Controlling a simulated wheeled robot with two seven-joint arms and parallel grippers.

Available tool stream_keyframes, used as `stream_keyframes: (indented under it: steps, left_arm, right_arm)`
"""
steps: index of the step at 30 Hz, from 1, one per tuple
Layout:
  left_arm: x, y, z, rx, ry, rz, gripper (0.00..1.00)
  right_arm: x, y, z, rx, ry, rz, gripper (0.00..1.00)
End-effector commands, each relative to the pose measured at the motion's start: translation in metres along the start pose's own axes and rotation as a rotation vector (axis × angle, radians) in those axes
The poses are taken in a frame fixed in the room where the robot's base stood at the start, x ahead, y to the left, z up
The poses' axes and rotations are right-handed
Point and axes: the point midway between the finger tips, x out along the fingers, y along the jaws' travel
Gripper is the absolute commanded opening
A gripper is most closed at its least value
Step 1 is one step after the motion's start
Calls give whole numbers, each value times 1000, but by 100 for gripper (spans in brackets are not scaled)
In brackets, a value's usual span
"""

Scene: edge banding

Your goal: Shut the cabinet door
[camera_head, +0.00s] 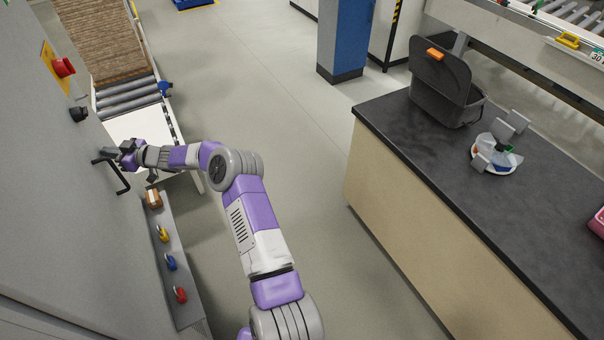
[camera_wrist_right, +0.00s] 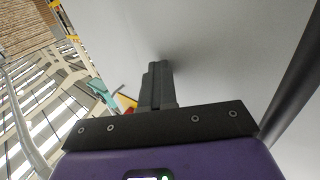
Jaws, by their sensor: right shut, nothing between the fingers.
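The grey cabinet door (camera_head: 60,190) fills the left side of the head view and carries a black bar handle (camera_head: 123,178). I cannot tell how far it stands open. My right gripper (camera_head: 108,153) is at the door face beside the upper end of the handle. In the right wrist view its fingers (camera_wrist_right: 157,82) are shut together with nothing between them, pointing at the grey door surface (camera_wrist_right: 215,50). The tips are at or very near that surface; contact is unclear. The dark handle (camera_wrist_right: 294,80) runs along the right side, outside the fingers. My left gripper is not in view.
A red button (camera_head: 63,67) and black knob (camera_head: 78,114) are on the grey front. A shelf with coloured padlock-like items (camera_head: 171,263) lies below my arm. A roller conveyor (camera_head: 128,96) stands behind. A dark-topped counter (camera_head: 420,150) is at right, with open floor between.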

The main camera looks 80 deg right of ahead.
Motion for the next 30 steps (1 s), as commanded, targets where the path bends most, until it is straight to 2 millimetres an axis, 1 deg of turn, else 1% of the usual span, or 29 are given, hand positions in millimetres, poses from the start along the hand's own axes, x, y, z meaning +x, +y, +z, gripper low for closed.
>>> stream_keyframes:
  steps: [1,5,9,12,18,24,30]
  left_arm:
    - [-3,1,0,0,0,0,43]
    - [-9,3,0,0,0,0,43]
    - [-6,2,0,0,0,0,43]
    - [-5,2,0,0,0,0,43]
    - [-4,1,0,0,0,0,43]
    - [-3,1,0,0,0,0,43]
    - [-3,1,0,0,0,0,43]
  right_arm:
    - [-2,0,-6,0,8,-7,0]
    - [-18,18,-5,-2,4,-1,0]
    - [-47,42,-2,-4,1,4,0]
    - [-64,56,-1,-3,-1,4,0]
    - [-89,75,-1,-2,0,3,0]
    - [-98,82,-1,-2,0,0,0]
    - [-99,82,-1,-2,0,1,0]
